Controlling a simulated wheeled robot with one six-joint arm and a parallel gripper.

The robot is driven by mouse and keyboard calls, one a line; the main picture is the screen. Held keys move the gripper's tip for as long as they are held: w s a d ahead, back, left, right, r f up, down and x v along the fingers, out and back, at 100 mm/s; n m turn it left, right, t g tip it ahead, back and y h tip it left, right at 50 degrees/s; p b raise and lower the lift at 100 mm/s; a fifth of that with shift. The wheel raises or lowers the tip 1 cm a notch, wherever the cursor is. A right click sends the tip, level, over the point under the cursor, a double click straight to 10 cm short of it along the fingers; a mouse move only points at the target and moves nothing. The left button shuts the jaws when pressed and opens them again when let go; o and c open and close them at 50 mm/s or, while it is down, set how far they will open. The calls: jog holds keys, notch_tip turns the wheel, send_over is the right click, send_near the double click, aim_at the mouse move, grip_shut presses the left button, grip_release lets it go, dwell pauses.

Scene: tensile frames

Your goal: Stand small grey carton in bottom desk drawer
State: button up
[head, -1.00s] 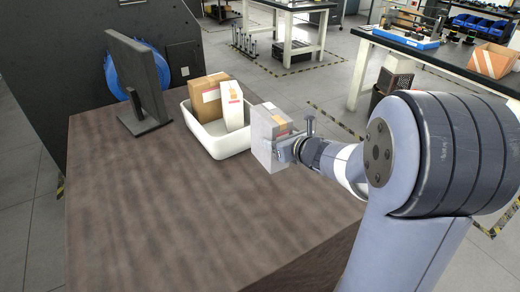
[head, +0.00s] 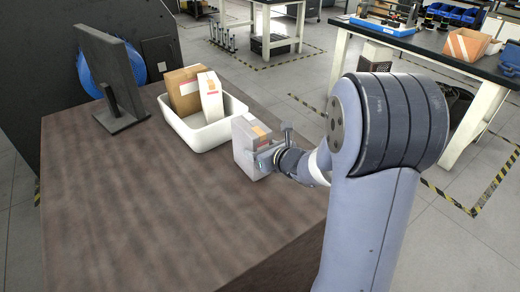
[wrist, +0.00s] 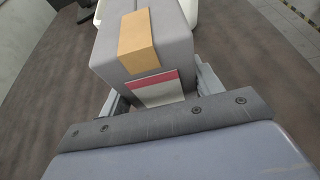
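The small grey carton (head: 247,150) is in my gripper (head: 262,163), above the right part of the desk top. In the wrist view the grey carton (wrist: 172,72) sits between the two fingers of my gripper (wrist: 155,92), with a tan label and a red-and-white label facing the camera. The fingers are closed against its sides. The brown wooden desk (head: 150,215) fills the lower left of the head view. Its bottom drawer is not visible from here.
A white bin (head: 228,132) on the desk holds a brown carton (head: 183,88) and a white carton (head: 210,97). A dark monitor (head: 112,70) stands at the desk's back left. The front of the desk top is clear. A black-topped workbench (head: 430,40) stands at the back right.

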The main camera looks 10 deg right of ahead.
jog(key=o, duration=0.5)
jog(key=shift+c, duration=0.2)
jog(key=shift+r, duration=0.15)
